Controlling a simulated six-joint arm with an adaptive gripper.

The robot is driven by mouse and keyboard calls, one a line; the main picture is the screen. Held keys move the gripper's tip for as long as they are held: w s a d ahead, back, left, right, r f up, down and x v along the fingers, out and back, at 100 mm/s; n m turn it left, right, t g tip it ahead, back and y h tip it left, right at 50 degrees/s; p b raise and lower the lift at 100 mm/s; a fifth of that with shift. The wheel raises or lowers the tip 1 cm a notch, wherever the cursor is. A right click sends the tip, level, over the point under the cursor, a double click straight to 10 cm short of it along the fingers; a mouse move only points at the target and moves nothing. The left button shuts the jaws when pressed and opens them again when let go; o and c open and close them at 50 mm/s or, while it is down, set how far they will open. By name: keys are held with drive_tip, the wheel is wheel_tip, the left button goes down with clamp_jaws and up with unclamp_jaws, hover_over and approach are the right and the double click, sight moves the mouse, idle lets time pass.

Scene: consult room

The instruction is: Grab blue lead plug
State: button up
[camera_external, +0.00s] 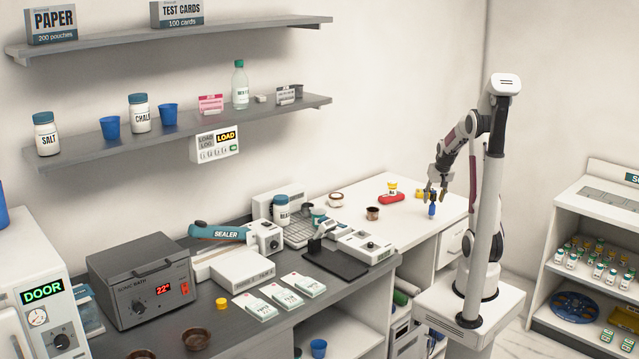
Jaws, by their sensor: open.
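A small blue plug (432,210) stands on the white counter near its right end. My gripper (434,196) points down just above the plug, with its fingers open around or right over the plug's top. The fingers partly cover the upper part of the plug. I cannot tell whether the fingers touch it.
A red object (391,198), a yellow-topped jar (392,187), a small yellow item (419,193) and a dark brown cup (372,213) stand left of my gripper. The white counter (412,232) in front is clear. A white drawer unit is below.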

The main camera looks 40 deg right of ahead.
drive_tip(key=shift+x, duration=0.9)
drive_tip(key=c, duration=1.1)
